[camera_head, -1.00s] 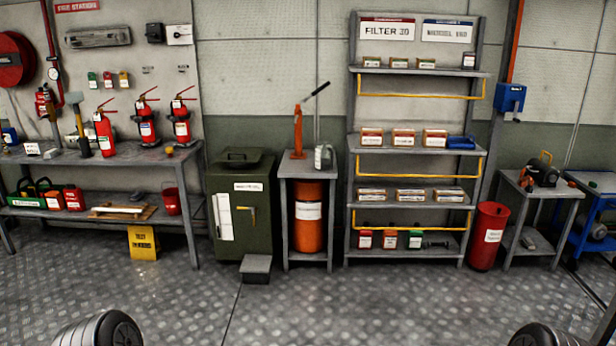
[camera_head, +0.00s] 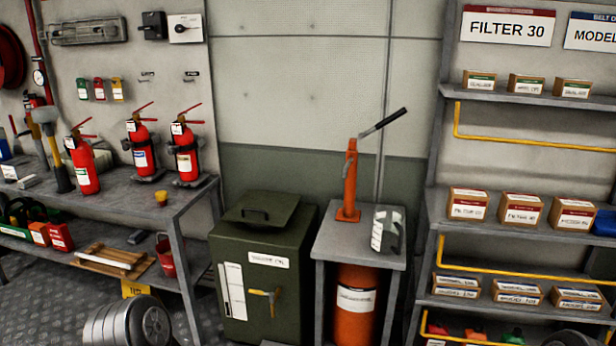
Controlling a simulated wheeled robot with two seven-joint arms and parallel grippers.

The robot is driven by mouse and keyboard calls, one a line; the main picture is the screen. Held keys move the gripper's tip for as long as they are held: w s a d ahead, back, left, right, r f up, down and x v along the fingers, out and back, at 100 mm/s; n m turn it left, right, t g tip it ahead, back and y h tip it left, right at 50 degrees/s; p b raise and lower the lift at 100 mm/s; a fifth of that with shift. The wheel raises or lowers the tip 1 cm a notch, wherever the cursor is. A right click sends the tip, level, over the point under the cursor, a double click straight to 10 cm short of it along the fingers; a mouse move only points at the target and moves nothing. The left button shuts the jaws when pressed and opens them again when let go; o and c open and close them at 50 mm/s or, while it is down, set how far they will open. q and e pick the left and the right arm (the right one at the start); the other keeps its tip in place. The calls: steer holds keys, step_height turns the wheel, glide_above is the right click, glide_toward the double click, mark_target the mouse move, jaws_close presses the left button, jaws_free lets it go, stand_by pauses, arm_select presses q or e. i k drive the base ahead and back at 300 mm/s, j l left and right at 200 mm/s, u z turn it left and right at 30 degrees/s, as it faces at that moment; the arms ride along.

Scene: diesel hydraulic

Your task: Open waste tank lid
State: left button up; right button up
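The waste tank (camera_head: 235,300) is a dark green box-shaped tank left of centre, with a white label too blurred to read surely. Its lid (camera_head: 262,213) is a green plate with a handle (camera_head: 255,214), lying flat over the top and looking shut. A yellow lever (camera_head: 266,294) and a white gauge strip (camera_head: 234,290) are on the tank's front. Neither of my grippers is in view.
A workbench (camera_head: 190,190) with red fire extinguishers (camera_head: 187,160) stands left of the tank. A small stand (camera_head: 335,245) with an orange jack (camera_head: 349,185) stands close on its right. A shelf rack (camera_head: 440,130) is farther right. The space above the lid is clear.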

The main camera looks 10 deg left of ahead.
mark_target(271, 209)
steer(key=i+l+u, duration=0.1)
steer(key=i+u, duration=0.2)
steer(key=i, duration=1.2)
steer(key=z, duration=0.55)
